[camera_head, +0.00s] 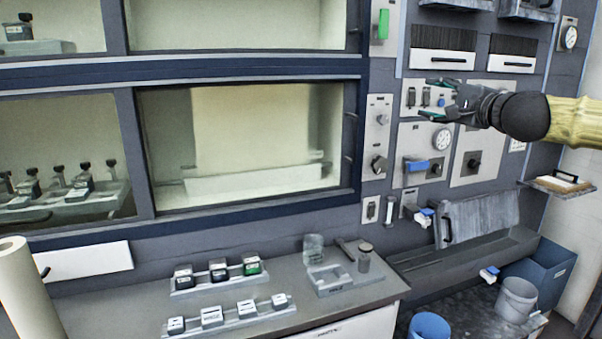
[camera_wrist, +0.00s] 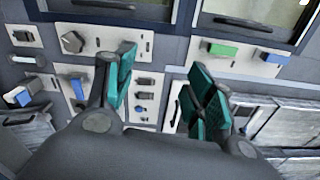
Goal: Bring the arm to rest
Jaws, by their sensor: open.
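My gripper (camera_head: 440,101) is at the upper right of the head view, at the end of my arm, in front of the panel wall with switches and dials. In the wrist view its two teal-padded fingers (camera_wrist: 160,95) are spread apart, with a gap between them. Nothing is held between the fingers. Behind the gap is a pale switch plate (camera_wrist: 146,97) with small knobs. I cannot tell exactly how far the fingers are from the panel.
A grey counter (camera_head: 300,292) holds several small dark and white blocks on trays (camera_head: 215,282). Glass-fronted chambers (camera_head: 245,140) fill the left. A blue handle (camera_head: 416,166) juts below my gripper. Buckets (camera_head: 516,299) and a blue bin (camera_head: 540,270) stand at lower right. A small shelf (camera_head: 560,185) sticks out at right.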

